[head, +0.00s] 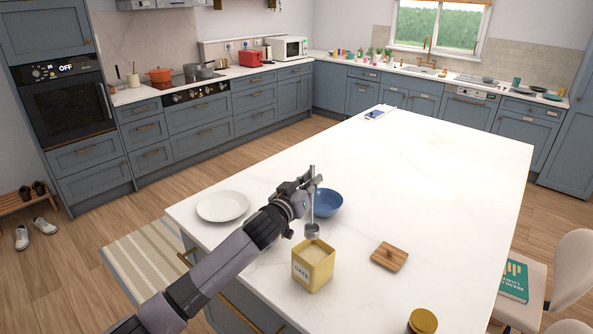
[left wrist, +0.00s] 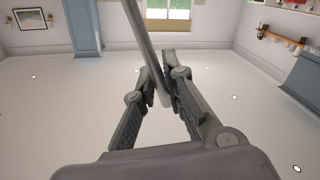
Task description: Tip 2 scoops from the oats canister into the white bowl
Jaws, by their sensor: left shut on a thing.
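The open oats canister (head: 313,278), a yellow square tin labelled OATS, stands on the island with pale oats showing inside. My left gripper (head: 310,182) is shut on the upright handle of a metal scoop (head: 312,231). The scoop's cup hangs just above the canister's back rim in the picture; its contents cannot be made out. The handle (left wrist: 147,45) also shows between the fingers in the left wrist view (left wrist: 162,95). A shallow white round dish, plate-like, (head: 222,206) lies left of my gripper. A blue bowl (head: 327,202) stands behind the scoop, partly hidden. My right gripper is not in view.
A wooden lid (head: 389,257) lies right of the canister. A jar with a mustard-yellow lid (head: 423,321) stands at the near edge. The white island top (head: 430,190) is mostly clear towards the back and right. Chairs, one holding a teal book (head: 514,281), stand at right.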

